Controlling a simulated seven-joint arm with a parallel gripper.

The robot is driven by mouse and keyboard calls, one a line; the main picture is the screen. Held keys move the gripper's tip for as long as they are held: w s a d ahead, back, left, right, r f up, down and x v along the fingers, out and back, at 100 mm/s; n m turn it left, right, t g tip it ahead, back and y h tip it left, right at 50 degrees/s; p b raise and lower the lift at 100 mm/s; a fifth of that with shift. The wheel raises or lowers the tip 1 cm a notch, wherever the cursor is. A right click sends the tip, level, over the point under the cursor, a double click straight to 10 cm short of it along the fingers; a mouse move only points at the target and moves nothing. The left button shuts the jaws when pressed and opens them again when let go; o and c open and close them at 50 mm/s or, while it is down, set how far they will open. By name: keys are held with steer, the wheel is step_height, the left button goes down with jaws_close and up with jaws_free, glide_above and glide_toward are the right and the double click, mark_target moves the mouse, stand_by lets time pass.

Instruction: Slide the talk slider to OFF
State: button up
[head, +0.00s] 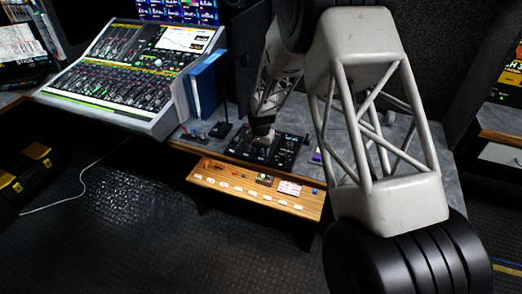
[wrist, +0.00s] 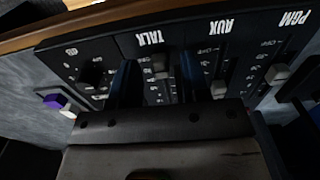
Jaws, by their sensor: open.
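A black control panel (head: 240,146) lies on the grey desk in the head view, partly hidden by my arm. In the wrist view the panel (wrist: 110,60) appears upside down, with columns marked TALK, AUX and PGM. Contact with the knob cannot be told. My gripper also shows over the panel in the head view (head: 262,136).
A purple-and-white block (wrist: 56,101) is to the left. A mixing console (head: 115,80) and a blue binder (head: 207,86) stand left of the panel.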

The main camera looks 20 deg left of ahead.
mark_target(261, 151)
steer(key=shift+r, duration=3.6)
steer(key=shift+d+r, duration=0.1)
steer(key=shift+d+r, duration=0.15)
steer(key=shift+r, duration=0.05)
steer(key=s+d+r, duration=0.5)
steer(key=d+r, duration=0.3)
steer(key=d, duration=0.2)
steer(key=s+d+r+t, duration=0.1)
steer(key=s+d+r, duration=0.3)
steer(key=d+r, duration=0.55)
steer(key=s+d+r, duration=0.5)
steer(key=d+r, duration=0.3)
steer(key=d, duration=0.3)
steer(key=s+d+r, duration=0.1)
steer(key=s+d, duration=0.5)
steer(key=s, duration=0.3)
steer(key=s+d+r+t, duration=0.1)
steer(key=s+d, duration=0.5)
steer(key=s, duration=0.4)
steer(key=s+d+r, duration=0.2)
steer(key=s+d, duration=0.4)
steer(key=s, duration=0.4)
steer(key=shift+t, duration=0.3)
